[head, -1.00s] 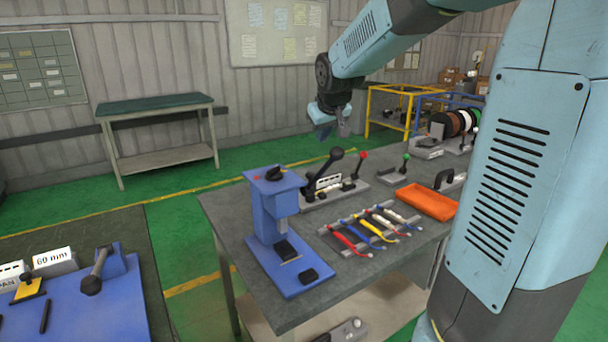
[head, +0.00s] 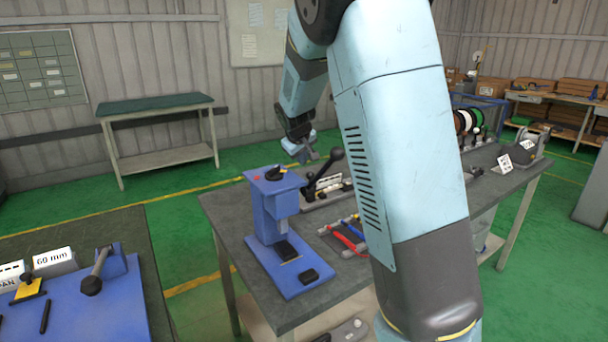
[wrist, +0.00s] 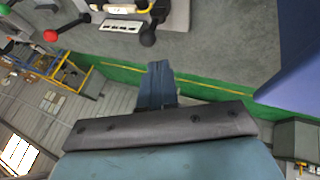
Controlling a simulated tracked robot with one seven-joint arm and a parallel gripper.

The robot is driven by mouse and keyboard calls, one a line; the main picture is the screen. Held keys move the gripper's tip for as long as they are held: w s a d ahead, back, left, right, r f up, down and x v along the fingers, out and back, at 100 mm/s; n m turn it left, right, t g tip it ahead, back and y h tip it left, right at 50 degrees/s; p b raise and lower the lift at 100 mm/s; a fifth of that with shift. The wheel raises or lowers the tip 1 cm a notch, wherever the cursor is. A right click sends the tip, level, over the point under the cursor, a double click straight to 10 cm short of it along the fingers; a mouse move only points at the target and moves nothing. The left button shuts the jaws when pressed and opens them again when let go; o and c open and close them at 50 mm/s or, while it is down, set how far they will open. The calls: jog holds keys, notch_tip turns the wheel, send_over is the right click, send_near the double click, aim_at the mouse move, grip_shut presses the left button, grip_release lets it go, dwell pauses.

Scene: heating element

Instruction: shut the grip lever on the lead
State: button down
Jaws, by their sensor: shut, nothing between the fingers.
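A fixture on the grey bench carries a black-knobbed lever (head: 330,164), raised and tilted up to the right in the head view. I cannot tell which lever is the grip lever, nor make out the lead clearly. My gripper (head: 305,155) is shut and empty, above the bench's back edge by the fixture. Its closed fingers (wrist: 157,85) touch nothing visible.
The blue press (head: 272,215) stands close by the fixture; its blue side (wrist: 300,50) fills the wrist view's right. Red and blue leads (head: 347,240) lie at the bench front, partly hidden by my arm.

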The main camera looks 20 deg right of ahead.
send_near(310, 180)
jog(key=shift+w+a+f, duration=0.15)
jog(key=shift+w+f, duration=0.75)
jog(key=shift+f, duration=0.2)
jog(key=shift+w+a+f, duration=0.15)
jog(key=shift+w+f, duration=0.8)
jog(key=shift+f, duration=0.15)
jog(key=shift+d+r, duration=0.1)
jog(key=shift+d, duration=0.1)
